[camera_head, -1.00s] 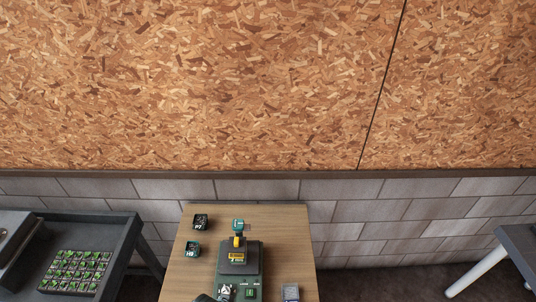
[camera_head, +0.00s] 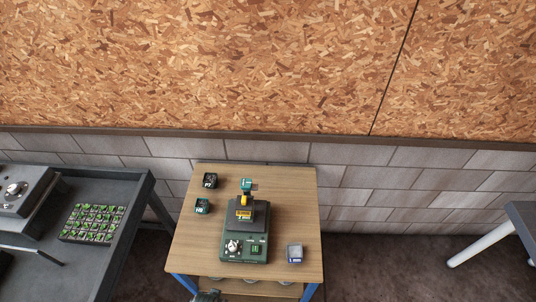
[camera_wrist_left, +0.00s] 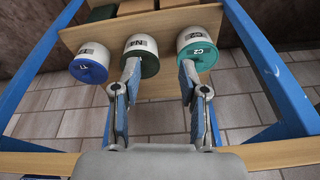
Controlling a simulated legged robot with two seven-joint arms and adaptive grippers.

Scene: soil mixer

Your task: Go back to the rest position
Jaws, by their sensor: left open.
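My left gripper (camera_head: 207,296) shows only in part at the bottom of the head view, at the front edge of the wooden table (camera_head: 190,250). In the left wrist view its two fingers (camera_wrist_left: 160,95) are spread apart with nothing between them. Beyond the fingertips, white jars stand on a lower shelf: one with a blue lid (camera_wrist_left: 88,70), one with a dark green lid (camera_wrist_left: 148,66) and one with a teal lid (camera_wrist_left: 198,56). The fingertips overlap the green and teal jars in the picture; I cannot tell whether they touch. My right gripper is not in view.
A green mixer (camera_head: 246,235) stands on the table. Blue table legs (camera_wrist_left: 268,60) flank the gripper. A dark bench with a seedling tray (camera_head: 93,223) stands at left.

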